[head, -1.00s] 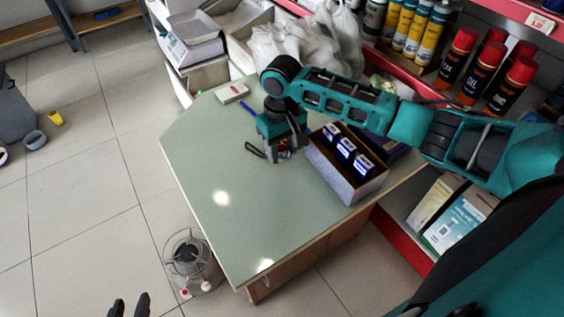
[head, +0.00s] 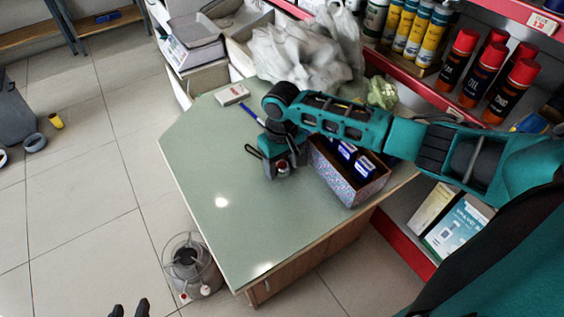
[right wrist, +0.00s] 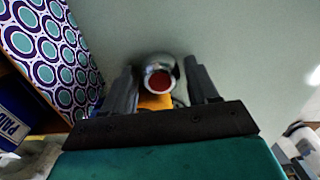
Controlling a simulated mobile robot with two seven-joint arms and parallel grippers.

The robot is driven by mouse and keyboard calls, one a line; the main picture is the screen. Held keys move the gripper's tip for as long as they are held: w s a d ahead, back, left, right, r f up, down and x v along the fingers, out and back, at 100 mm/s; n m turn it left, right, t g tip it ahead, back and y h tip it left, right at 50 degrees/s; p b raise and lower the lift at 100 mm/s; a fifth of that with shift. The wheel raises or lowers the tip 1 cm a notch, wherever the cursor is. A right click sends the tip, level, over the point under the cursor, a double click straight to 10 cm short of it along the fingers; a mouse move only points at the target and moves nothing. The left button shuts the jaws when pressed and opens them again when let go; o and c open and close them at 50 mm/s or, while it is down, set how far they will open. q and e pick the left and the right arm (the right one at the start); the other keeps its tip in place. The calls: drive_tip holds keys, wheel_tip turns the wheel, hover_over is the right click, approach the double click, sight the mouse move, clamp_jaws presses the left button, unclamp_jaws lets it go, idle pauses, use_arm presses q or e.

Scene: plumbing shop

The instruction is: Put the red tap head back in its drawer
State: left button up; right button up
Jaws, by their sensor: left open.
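The red tap head (right wrist: 158,80), a chrome piece with a round red end, is on the green-grey tabletop. In the right wrist view it lies between the two fingers of my right gripper (right wrist: 160,78), with a gap on each side. That gripper is open. In the head view the right gripper (head: 284,171) is low over the table beside the patterned box, and the tap head's red shows at its tips. My left gripper (head: 130,308) is open and empty at the bottom edge, away from the table. No drawer can be made out clearly.
The patterned box (head: 352,190) with blue packs stands right beside my right gripper. A blue pen (head: 251,115) and a small white box (head: 232,95) lie behind it. The front and left of the tabletop (head: 215,170) are clear. Shelves with cans stand at the right.

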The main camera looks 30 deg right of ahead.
drive_tip(key=shift+o, duration=1)
